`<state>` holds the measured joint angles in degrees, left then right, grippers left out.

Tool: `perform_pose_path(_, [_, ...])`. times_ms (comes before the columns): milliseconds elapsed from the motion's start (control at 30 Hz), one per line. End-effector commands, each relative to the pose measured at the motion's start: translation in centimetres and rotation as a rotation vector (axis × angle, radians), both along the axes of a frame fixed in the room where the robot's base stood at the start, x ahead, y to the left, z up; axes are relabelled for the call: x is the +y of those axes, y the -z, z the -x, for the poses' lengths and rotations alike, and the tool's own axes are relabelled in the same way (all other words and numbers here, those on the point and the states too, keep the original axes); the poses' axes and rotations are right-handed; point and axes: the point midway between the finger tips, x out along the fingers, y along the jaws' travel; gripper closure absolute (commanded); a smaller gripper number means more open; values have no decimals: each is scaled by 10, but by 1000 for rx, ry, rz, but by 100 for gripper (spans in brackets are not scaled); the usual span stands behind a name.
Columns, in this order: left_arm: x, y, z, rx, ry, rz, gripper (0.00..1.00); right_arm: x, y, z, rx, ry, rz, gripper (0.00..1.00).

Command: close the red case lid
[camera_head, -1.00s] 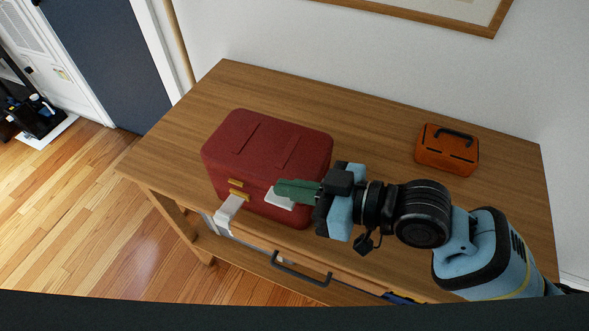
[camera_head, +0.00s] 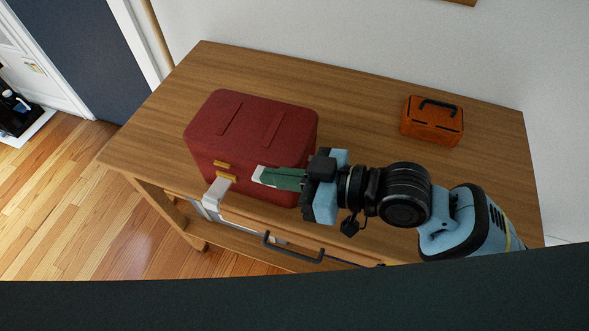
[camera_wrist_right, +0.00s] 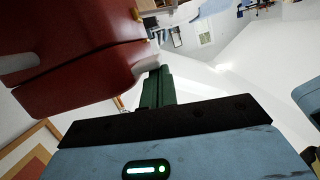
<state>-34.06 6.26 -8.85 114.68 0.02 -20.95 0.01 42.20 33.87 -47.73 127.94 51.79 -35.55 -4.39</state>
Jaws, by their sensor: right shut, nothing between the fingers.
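The red case (camera_head: 250,136) stands on the wooden desk, left of the middle. Its lid (camera_head: 265,118) lies down over the body, with gold latches (camera_head: 225,170) on the front. In the right wrist view the red case (camera_wrist_right: 75,65) fills the upper left. My right gripper (camera_head: 262,175) is shut and empty, its green fingers with pale tips in front of the case's front face, right of the latches. The fingers (camera_wrist_right: 152,68) show close beside the case in the wrist view; I cannot tell whether they touch it. My left gripper is not in view.
A small orange case (camera_head: 432,121) with a black handle stands at the back right of the desk (camera_head: 350,100). A pale strip (camera_head: 216,193) sticks out at the front edge, below the latches. A dark drawer handle (camera_head: 293,249) is below.

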Motion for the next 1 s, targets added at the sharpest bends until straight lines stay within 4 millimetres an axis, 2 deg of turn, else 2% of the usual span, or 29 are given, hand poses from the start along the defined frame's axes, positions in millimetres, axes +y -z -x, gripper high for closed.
perform_pose_path(167, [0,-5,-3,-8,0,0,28,1,-4,0,3,0,5,100])
perform_pose_path(467, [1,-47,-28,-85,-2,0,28,5,-54,-2,-18,9,1,100])
perform_pose_path(500, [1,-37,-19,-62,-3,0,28,-4,-45,1,-6,11,3,100])
perform_pose_path(567, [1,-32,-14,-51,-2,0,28,-15,-43,6,1,10,5,100])
perform_pose_path(800, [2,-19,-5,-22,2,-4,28,-49,-51,21,3,9,3,100])
perform_pose_path(1000, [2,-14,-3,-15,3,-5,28,-71,-58,30,3,9,2,100])
